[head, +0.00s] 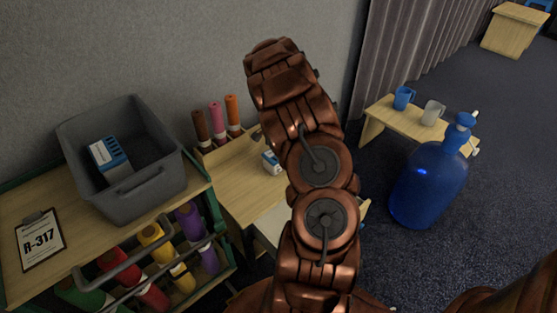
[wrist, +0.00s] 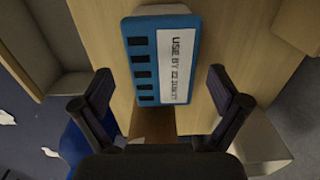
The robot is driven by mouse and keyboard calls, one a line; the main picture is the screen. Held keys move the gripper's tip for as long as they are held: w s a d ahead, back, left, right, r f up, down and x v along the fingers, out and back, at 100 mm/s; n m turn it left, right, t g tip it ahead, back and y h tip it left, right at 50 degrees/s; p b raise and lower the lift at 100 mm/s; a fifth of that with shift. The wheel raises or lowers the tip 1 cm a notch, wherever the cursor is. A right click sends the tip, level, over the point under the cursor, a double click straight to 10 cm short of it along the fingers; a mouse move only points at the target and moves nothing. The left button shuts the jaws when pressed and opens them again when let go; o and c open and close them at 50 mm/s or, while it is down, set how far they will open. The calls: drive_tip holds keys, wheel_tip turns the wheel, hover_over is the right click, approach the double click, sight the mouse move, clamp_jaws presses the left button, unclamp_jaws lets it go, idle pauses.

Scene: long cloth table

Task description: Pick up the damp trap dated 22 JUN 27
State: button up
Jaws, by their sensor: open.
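In the wrist view a damp trap (wrist: 160,58) with a blue slotted body and a white label lies over a pale wooden surface. Its label reads USE BY 22 JUN and what looks like 27, the end being blurred. My gripper (wrist: 158,82) is open, one finger on each side of the trap's lower end, with nothing held. In the head view a small white and blue box (head: 271,162) stands on the low wooden table, partly behind my arm; I cannot tell if it is the same trap. My gripper is hidden there.
A grey bin (head: 150,192) holding a blue and white box (head: 109,158) stands at left beside a clipboard (head: 40,243) marked R-317. Coloured rolls (head: 217,120) stand behind the low table. A blue water bottle (head: 428,187) and a bench (head: 408,122) with mugs are at right.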

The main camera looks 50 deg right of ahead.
wheel_tip(320, 180, down, 5)
drive_tip(key=shift+w+d+f+b, duration=0.1)
drive_tip(key=shift+b, duration=0.35)
drive_tip(key=c, duration=1.4)
drive_tip(key=shift+r, duration=0.2)
